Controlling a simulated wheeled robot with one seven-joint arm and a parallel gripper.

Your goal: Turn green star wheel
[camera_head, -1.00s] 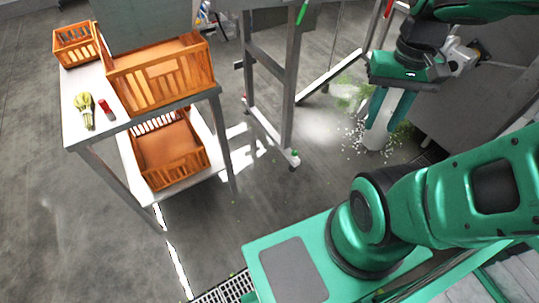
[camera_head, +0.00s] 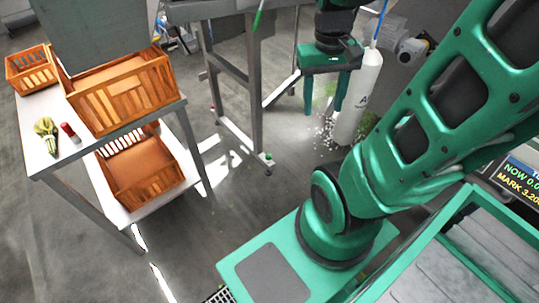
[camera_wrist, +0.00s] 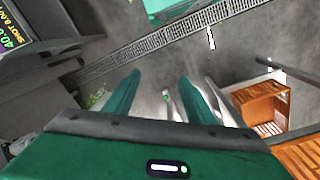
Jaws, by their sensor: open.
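I cannot make out a green star wheel for certain in either view. A small green piece (camera_head: 268,157) sits at the foot of the grey metal stand in the head view; its shape is too small to tell. A small green spot (camera_wrist: 166,98) shows on the floor area between my fingers in the wrist view. My gripper (camera_head: 323,112) points down with its green fingers spread and nothing between them, just left of a white cylinder (camera_head: 357,95). In the wrist view my gripper (camera_wrist: 159,78) is also open and empty.
The grey stand (camera_head: 253,85) is left of my gripper. Further left, a table (camera_head: 38,105) bears orange crates (camera_head: 125,95), a vegetable (camera_head: 47,137) and a red item (camera_head: 69,132). White bits (camera_head: 325,132) litter the floor. A display (camera_head: 522,180) is at right.

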